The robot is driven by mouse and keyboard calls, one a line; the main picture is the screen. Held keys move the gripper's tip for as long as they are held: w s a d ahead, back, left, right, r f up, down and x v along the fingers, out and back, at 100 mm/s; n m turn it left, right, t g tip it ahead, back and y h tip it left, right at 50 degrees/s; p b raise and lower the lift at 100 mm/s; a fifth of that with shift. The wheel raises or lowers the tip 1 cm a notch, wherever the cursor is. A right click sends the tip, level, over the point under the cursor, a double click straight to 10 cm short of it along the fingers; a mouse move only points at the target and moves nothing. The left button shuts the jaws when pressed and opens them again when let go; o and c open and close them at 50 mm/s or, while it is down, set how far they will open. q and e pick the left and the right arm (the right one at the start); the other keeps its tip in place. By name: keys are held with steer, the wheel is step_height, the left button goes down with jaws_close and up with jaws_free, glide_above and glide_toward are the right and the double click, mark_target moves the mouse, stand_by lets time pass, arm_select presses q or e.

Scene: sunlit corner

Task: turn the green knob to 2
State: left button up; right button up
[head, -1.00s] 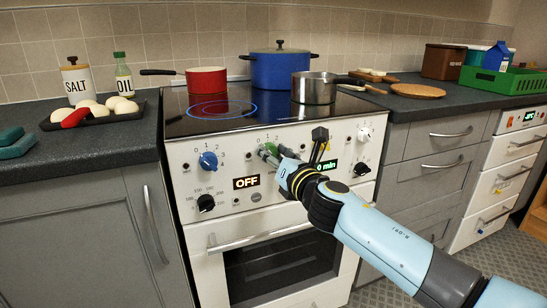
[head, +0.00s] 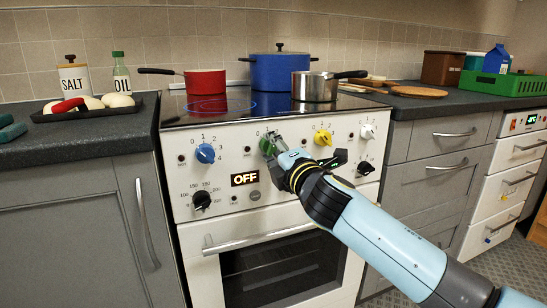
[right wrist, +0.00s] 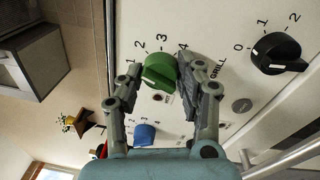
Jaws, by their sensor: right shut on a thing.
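The green knob (head: 266,146) is on the white stove front, between the blue knob and the yellow knob. My right gripper (head: 274,143) reaches it from the lower right and partly covers it. In the right wrist view the green knob (right wrist: 160,71) sits between the two fingers of the right gripper (right wrist: 158,82), which are shut on it. The printed marks 1, 2, 3 and 4 show around the knob there. I cannot tell surely which mark its pointer faces. My left gripper is not in view.
The blue knob (head: 205,153), yellow knob (head: 323,137) and white knob (head: 367,131) share the panel. Black knobs (head: 202,200) sit lower, beside an OFF display (head: 245,178). The oven handle (head: 262,238) juts out below. Pots, including a red pan (head: 205,81), stand on the hob.

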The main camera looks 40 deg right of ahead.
steer(key=shift+f+m, duration=0.25)
steer(key=shift+m, duration=0.25)
steer(key=shift+m+b, duration=0.55)
steer(key=shift+m, duration=0.25)
steer(key=shift+m+h+b, duration=0.3)
steer(key=shift+m+b, duration=0.05)
steer(key=shift+m, duration=0.35)
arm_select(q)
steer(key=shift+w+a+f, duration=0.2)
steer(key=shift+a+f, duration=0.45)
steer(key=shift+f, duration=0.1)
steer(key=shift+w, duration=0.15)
arm_select(e)
steer(key=shift+r, duration=0.1)
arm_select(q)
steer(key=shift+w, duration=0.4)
arm_select(e)
steer(key=o, duration=1.1)
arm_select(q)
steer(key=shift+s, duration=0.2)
arm_select(e)
steer(key=shift+o, duration=0.2)
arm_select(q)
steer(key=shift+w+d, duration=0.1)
